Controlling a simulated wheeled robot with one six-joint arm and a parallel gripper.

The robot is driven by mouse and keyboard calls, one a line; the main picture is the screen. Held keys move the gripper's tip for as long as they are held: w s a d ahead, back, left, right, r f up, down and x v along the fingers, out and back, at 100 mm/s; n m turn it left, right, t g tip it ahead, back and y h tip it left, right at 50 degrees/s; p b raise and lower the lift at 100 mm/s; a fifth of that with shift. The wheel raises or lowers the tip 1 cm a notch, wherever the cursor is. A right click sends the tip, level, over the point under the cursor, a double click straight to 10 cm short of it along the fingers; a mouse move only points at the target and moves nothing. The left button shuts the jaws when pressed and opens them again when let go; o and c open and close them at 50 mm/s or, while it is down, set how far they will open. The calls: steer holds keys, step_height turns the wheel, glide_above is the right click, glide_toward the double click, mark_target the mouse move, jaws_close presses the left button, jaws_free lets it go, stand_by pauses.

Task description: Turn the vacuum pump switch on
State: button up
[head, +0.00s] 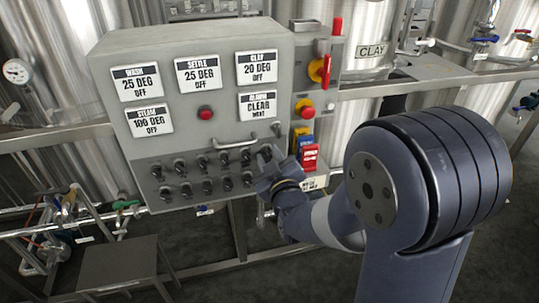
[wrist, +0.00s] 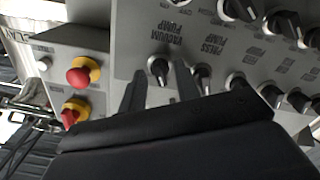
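The vacuum pump switch (wrist: 158,71) is a dark round knob with a light pointer mark, below the label "VACUUM PUMP" as it shows upside down in the wrist view. My gripper (wrist: 157,78) is open, with one finger on each side of this knob and a gap on both sides. Whether the fingertips reach past the knob's face is hard to tell. In the head view my gripper (head: 267,163) is at the right end of the knob rows on the grey control panel (head: 120,62) and hides the switch there.
A press pump knob (wrist: 201,74) sits close beside my right finger, with several more knobs further right. A side box carries a red emergency button (wrist: 80,75) and a red rotary handle (wrist: 72,112). A panel handle (head: 235,142) sticks out above the knobs.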

steer(key=shift+w, duration=0.2)
jaws_close()
